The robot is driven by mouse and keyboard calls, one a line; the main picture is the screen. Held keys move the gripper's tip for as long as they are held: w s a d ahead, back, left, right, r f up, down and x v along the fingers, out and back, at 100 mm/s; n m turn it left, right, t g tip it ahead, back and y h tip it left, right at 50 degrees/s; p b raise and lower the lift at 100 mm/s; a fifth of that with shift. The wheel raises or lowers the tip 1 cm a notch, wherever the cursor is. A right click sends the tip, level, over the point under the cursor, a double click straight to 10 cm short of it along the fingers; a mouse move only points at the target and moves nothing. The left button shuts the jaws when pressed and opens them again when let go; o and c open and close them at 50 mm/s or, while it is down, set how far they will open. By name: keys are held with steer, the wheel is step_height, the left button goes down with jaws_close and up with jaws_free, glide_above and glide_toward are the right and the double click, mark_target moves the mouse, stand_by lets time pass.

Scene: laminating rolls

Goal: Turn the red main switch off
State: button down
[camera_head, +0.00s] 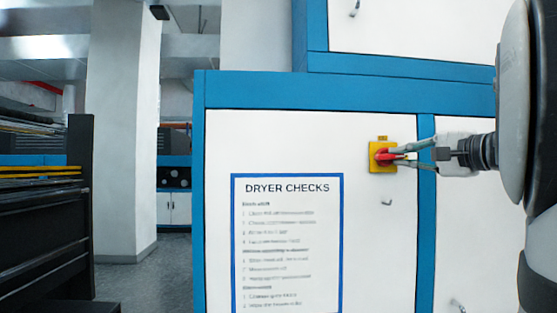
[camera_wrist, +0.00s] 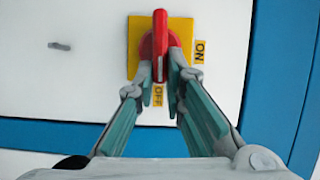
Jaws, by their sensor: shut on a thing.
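The red main switch (camera_head: 384,156) is a red handle on a yellow square plate (camera_head: 378,165), fixed to the white cabinet door. In the wrist view the red handle (camera_wrist: 160,40) stands upright in the picture, in line with the OFF label (camera_wrist: 158,94) below it. The ON label (camera_wrist: 199,52) is to the right of the plate. My gripper (camera_head: 404,157) reaches in from the right in the head view. In the wrist view its two fingers (camera_wrist: 160,88) are closed on either side of the handle's near end. They partly hide the plate's lower edge.
A DRYER CHECKS sheet (camera_head: 287,240) hangs on the door left of the switch. Blue frame strips (camera_head: 426,230) border the door. A small latch (camera_head: 387,203) sits below the switch. A pillar (camera_head: 123,130) and dark racks (camera_head: 45,235) stand at left, with open floor between.

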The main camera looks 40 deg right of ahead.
steer(key=shift+f+m, duration=0.15)
steer(key=shift+m, duration=0.15)
steer(key=c, duration=1.7)
jaws_free()
steer(key=shift+o, duration=0.2)
steer(key=s+a, duration=0.2)
steer(key=s, duration=1)
steer(key=shift+w, duration=0.1)
